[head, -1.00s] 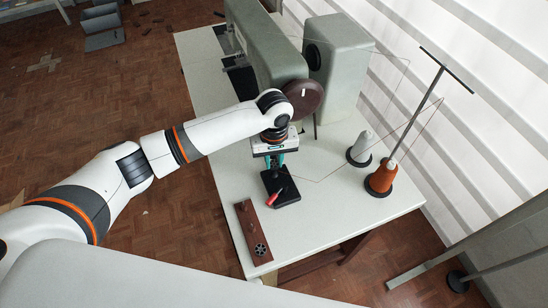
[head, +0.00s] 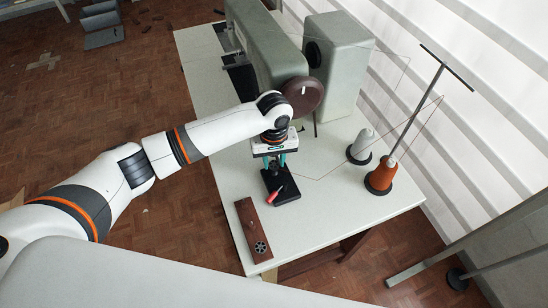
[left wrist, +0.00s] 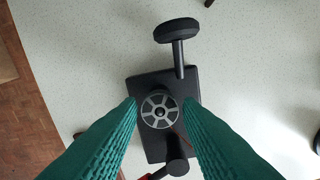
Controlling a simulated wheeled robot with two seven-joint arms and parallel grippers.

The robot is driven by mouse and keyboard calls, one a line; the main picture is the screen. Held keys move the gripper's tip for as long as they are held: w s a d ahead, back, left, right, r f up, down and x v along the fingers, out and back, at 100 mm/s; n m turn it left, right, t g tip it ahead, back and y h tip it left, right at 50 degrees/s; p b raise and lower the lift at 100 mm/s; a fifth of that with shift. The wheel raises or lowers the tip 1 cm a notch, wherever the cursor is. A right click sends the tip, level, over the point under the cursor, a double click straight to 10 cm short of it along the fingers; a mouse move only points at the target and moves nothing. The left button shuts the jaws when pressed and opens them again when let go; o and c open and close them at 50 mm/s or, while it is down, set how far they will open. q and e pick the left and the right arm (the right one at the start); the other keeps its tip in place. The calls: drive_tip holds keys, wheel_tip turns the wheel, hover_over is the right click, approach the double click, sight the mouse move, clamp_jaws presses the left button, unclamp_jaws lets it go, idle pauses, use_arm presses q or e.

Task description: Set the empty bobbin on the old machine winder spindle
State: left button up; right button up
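The bobbin (left wrist: 160,111), a grey metal disc with spoke-like cut-outs, is over the dark base of the winder (left wrist: 150,81). A dark tip shows at its centre, so it seems to sit on the spindle; its exact height cannot be told. My left gripper (head: 275,162) points down over the winder (head: 285,196). In the left wrist view its teal fingers (left wrist: 160,104) stand either side of the bobbin with a narrow gap at each side, so it looks open. In the head view the gripper hides the bobbin. My right gripper is not in view.
A brown wooden holder (head: 247,220) with a similar spoked disc (head: 261,248) at its near end lies left of the winder. An orange thread cone (head: 381,176) and a white cone (head: 361,143) stand right. The grey machine (head: 268,55) is behind. The table's front right is clear.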

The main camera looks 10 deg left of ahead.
use_arm(q)
drive_tip(key=shift+o, duration=1.3)
drive_tip(key=shift+r, duration=0.2)
wheel_tip(320, 180, up, 12)
drive_tip(key=shift+f, duration=0.15)
drive_tip(key=shift+f, duration=0.1)
